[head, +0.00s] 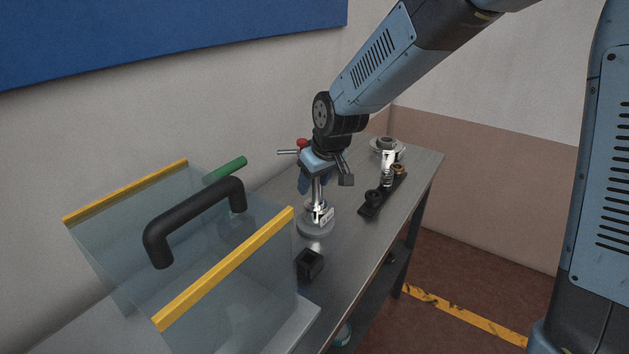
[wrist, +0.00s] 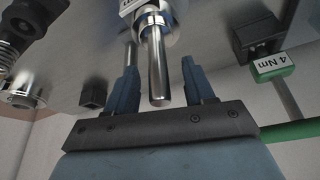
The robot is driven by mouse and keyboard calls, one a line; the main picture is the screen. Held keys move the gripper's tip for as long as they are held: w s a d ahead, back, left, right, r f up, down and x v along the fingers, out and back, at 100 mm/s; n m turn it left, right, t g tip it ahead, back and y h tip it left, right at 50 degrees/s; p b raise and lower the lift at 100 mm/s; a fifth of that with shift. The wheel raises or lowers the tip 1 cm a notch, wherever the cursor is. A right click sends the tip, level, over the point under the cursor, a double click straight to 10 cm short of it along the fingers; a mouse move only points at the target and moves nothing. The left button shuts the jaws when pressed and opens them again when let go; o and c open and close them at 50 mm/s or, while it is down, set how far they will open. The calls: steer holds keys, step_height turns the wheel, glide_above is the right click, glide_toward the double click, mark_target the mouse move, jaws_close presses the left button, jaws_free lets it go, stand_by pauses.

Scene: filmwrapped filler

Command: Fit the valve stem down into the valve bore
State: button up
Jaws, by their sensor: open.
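A bright metal valve stem (head: 317,189) stands upright on the bench, its lower end in a shiny fitting with a white label (head: 318,213) on a round grey base (head: 316,231). The valve bore is hidden, perhaps inside this fitting; how deep the stem sits I cannot tell. My gripper (head: 322,181) is over the stem, pointing down. In the wrist view my open gripper (wrist: 159,68) has one blue finger on each side of the stem (wrist: 158,75), with visible gaps. The stem's free end points back toward the gripper's palm.
A clear guard with yellow edges (head: 226,268) and a black handle (head: 195,218) stands at left. A black block (head: 309,265), a black rack (head: 370,208) and a round metal part (head: 384,144) are on the bench (head: 425,165).

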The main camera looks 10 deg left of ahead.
steer(key=v, duration=1.3)
steer(key=shift+r, duration=0.3)
steer(key=shift+s, duration=0.1)
steer(key=s+d+r+m+t+h, duration=0.1)
steer(key=s+d+r+m, duration=0.1)
steer(key=d, duration=0.7)
steer(key=s+d+r+m+t+h, duration=0.1)
steer(key=s+d+r+m, duration=0.15)
steer(key=d, duration=0.65)
steer(key=s+d+f+m+h, duration=0.1)
steer(key=s+d+m, duration=0.4)
steer(key=s+d, duration=0.6)
steer(key=d, duration=0.3)
steer(key=shift+d+t, duration=0.2)
steer(key=shift+t, duration=0.1)
